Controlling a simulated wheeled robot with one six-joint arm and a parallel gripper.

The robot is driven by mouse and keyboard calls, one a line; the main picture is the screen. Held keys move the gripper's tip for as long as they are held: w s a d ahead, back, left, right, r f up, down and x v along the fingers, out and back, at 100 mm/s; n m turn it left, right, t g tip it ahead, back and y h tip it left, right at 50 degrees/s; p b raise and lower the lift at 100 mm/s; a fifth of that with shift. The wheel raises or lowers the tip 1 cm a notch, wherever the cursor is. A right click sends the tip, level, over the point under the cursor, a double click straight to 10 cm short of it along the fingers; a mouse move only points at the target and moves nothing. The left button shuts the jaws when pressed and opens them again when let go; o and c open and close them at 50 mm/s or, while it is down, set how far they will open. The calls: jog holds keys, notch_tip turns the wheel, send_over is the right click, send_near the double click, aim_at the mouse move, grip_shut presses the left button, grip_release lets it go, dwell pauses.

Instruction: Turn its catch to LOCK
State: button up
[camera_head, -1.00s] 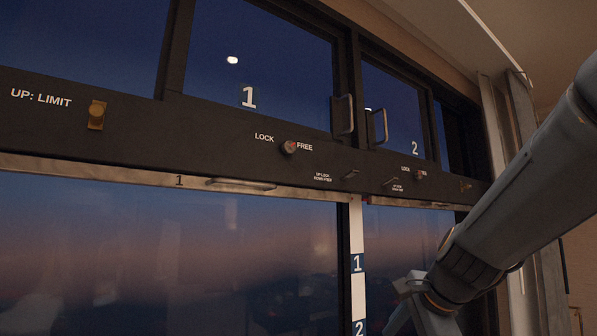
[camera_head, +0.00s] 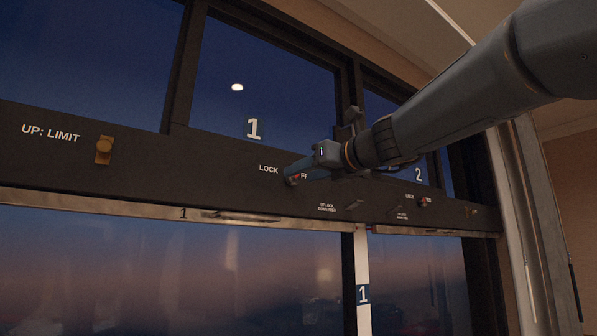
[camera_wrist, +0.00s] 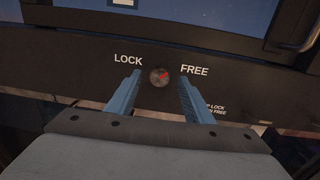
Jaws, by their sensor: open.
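The catch of window 1 is a round grey knob (camera_wrist: 160,77) with a red mark, set in the dark rail between the words LOCK and FREE. In the wrist view the red mark points up and right, toward FREE. In the head view the catch (camera_head: 292,180) is partly hidden by my gripper (camera_head: 290,172). In the wrist view my gripper (camera_wrist: 160,90) is open, its two blue fingers on either side just below the knob. I cannot tell whether they touch it.
A brass UP: LIMIT stop (camera_head: 104,150) is left on the dark rail (camera_head: 200,160). Window 2's similar catch (camera_head: 422,202) is to the right. Small levers (camera_head: 354,205) sit below, and a metal handle (camera_head: 245,217) lies along the sash's top edge.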

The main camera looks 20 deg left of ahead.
aim_at(292, 179)
jog(key=shift+p+x, duration=0.35)
jog(key=shift+x, duration=0.95)
jog(key=c, duration=1)
jog(key=shift+c, duration=0.2)
